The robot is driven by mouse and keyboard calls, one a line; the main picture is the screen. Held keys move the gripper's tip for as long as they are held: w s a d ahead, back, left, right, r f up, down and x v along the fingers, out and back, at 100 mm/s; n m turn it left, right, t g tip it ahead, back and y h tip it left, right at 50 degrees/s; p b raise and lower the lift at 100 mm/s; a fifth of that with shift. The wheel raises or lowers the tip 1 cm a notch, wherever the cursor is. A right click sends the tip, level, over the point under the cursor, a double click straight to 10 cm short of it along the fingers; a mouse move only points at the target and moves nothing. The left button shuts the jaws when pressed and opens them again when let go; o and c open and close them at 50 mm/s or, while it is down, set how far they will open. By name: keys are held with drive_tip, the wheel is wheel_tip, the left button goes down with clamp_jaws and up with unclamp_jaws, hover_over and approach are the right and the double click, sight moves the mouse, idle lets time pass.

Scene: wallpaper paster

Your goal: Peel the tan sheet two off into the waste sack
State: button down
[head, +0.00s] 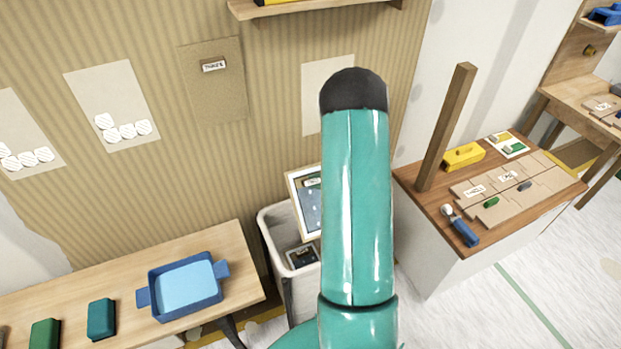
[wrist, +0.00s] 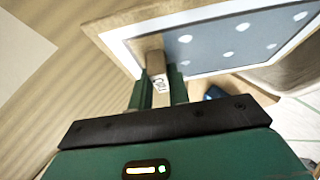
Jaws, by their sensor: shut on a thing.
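In the wrist view my gripper (wrist: 158,82) is shut on a tan tab with a small label, too blurred to read surely. The tab belongs to a sheet, which I take for tan sheet two (wrist: 225,42); it has a tan edge, white border and grey-blue face with white dots. In the head view this sheet (head: 303,212) hangs tilted over the pale waste sack (head: 277,232), its lower part at the opening. My arm hides the gripper there. Another labelled, dark-faced sheet (head: 302,256) lies inside the sack.
A tan sheet (head: 215,95), its label apparently reading THREE, is on the striped wall. A bare pale patch (head: 312,95) lies right of it. A left bench (head: 235,255) holds a blue tray (head: 185,287). A right bench (head: 410,180) bears an upright post (head: 447,125).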

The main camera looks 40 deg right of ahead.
drive_tip(key=shift+s+d+r, duration=0.1)
drive_tip(key=shift+s+d, duration=0.05)
drive_tip(key=shift+s, duration=0.25)
wheel_tip(320, 180, down, 10)
idle(0.8)
drive_tip(key=c, duration=1.3)
unclamp_jaws()
drive_tip(key=shift+o, duration=0.2)
wheel_tip(320, 180, up, 10)
